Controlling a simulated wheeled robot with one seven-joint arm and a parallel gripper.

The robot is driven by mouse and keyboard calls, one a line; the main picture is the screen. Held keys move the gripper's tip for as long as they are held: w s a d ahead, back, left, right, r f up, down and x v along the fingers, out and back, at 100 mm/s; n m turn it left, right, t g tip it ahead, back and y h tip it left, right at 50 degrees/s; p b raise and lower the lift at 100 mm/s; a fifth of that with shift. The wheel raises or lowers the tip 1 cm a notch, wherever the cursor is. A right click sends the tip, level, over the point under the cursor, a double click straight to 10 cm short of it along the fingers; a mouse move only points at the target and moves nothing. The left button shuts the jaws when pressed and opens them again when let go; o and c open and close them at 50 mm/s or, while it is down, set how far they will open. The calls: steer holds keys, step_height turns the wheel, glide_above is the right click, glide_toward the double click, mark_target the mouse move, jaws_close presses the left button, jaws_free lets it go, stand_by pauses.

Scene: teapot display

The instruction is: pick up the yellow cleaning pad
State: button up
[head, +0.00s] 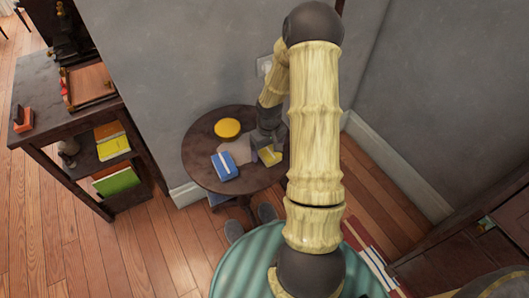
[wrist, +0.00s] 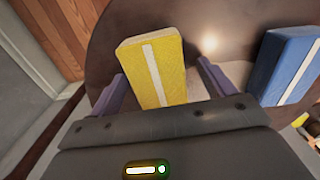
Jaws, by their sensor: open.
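The yellow cleaning pad (wrist: 172,72), with a white stripe along it, lies on the round dark table (head: 200,171). In the head view the pad (head: 270,156) is partly hidden by my arm and gripper. My gripper (head: 266,145) is over the table's right part, right at the pad. In the wrist view my gripper (wrist: 165,92) is open. One finger is to the left of the pad and the other to its right, with a wider gap on the right. I cannot tell whether either finger touches it.
A blue pad (wrist: 289,66) with a white stripe lies to the right in the wrist view; it also shows in the head view (head: 224,167). A round yellow item (head: 227,128) is at the table's back. A dark shelf (head: 60,135) stands at left. Grey walls are behind.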

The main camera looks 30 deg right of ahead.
mark_target(268, 149)
stand_by(0.3)
steer(key=c, duration=1.1)
steer(key=shift+o, duration=0.2)
steer(key=shift+r, duration=0.15)
step_height(268, 149, up, 10)
steer(key=shift+f+p, duration=0.1)
steer(key=shift+p, duration=1.05)
